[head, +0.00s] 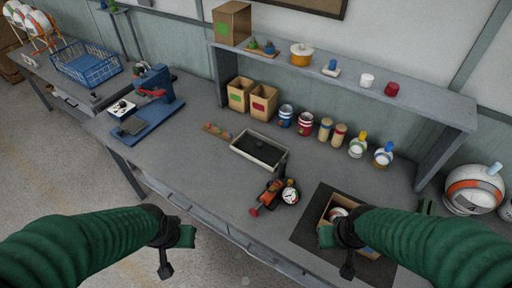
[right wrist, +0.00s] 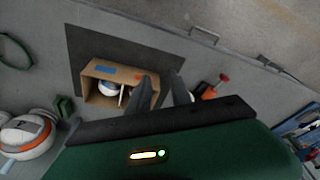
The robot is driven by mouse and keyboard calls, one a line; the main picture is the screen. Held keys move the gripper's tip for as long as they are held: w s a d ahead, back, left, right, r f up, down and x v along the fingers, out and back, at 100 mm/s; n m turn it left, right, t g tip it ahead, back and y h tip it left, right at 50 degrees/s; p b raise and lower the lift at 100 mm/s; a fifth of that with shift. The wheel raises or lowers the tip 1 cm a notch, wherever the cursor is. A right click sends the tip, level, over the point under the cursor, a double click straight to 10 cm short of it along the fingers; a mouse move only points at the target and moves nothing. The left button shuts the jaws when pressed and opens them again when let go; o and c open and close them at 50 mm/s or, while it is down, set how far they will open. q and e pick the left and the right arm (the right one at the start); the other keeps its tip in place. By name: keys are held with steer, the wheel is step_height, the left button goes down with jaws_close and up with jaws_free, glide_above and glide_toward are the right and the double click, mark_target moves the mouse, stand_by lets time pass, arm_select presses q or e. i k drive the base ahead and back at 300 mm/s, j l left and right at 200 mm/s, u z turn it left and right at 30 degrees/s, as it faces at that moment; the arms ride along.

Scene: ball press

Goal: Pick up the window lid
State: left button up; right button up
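I cannot pick out the window lid with certainty. A pale-rimmed rectangular piece with a dark middle (head: 282,164) lies on the bench at the centre of the head view. An open cardboard box (head: 323,213) holding a white ball sits on a dark mat, partly hidden behind my right gripper. The box also shows in the right wrist view (right wrist: 95,72), with blue and red marks. My right gripper (head: 336,252) is open and empty above the bench's front, beside the box. My left gripper (head: 177,251) is open and empty in front of the bench edge.
A small orange and black device with a white dial (head: 290,196) lies left of the mat. A blue press (head: 155,88) and blue wire basket (head: 86,64) stand at the left. Jars and cartons (head: 263,101) line the back under a shelf (head: 350,75).

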mark_target(265, 153)
steer(key=i+j, duration=0.2)
steer(key=j, duration=0.15)
steer(key=i+j, duration=0.2)
steer(key=j, duration=0.15)
steer(key=i+j, duration=0.2)
steer(key=j, duration=0.15)
steer(key=i+j, duration=0.2)
steer(key=j, duration=0.2)
steer(key=i+j, duration=0.2)
steer(key=j, duration=0.15)
